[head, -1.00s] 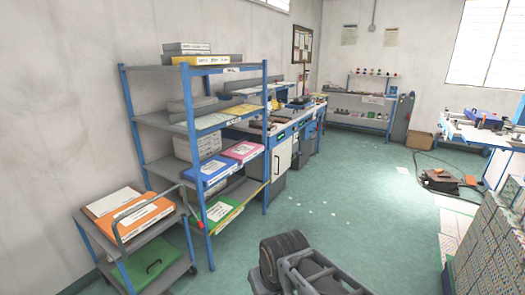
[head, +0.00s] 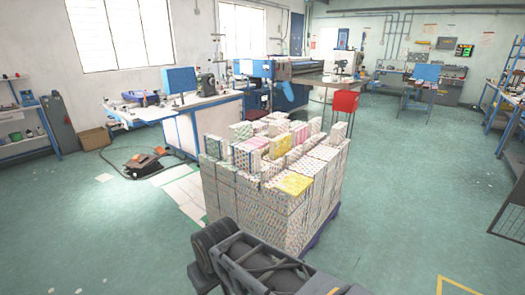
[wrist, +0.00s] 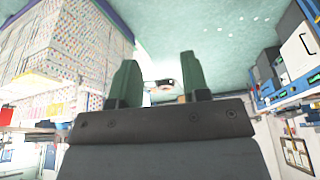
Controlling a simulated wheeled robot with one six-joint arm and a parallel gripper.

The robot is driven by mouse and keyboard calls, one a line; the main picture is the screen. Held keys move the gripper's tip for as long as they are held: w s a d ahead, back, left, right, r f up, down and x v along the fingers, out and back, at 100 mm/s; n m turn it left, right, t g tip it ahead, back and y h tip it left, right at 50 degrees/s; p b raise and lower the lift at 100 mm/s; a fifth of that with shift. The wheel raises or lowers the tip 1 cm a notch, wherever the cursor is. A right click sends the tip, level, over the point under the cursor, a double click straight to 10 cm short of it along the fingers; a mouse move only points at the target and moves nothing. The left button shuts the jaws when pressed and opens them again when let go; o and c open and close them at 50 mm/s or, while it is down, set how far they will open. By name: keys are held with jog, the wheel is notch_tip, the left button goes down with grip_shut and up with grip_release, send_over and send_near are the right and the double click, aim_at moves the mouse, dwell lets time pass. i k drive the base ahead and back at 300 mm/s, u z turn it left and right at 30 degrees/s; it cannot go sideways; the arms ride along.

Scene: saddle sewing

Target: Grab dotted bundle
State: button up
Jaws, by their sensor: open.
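A large stack of dotted bundles (head: 262,208) stands on a dark pallet (head: 322,232) in the middle of the head view. Most bundles are white with small coloured dots; several loose ones stand or lie on top, including yellow (head: 294,184) and pinkish ones. The stack also shows at the upper left of the wrist view (wrist: 60,45). My gripper (wrist: 157,78) has two green fingers spread apart with nothing between them. It is clear of the stack. In the head view my arm is at the bottom, and its fingers are not visible.
A white worktable (head: 180,110) with sewing gear stands behind the stack at left. A foot pedal with a cable (head: 141,165) and papers lie on the floor there. A red box (head: 346,102) is behind. The floor right of the stack is open.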

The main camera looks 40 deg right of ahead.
aim_at(244, 156)
jog(key=z, duration=0.7)
jog(key=i, duration=1.55)
jog(key=z, duration=0.35)
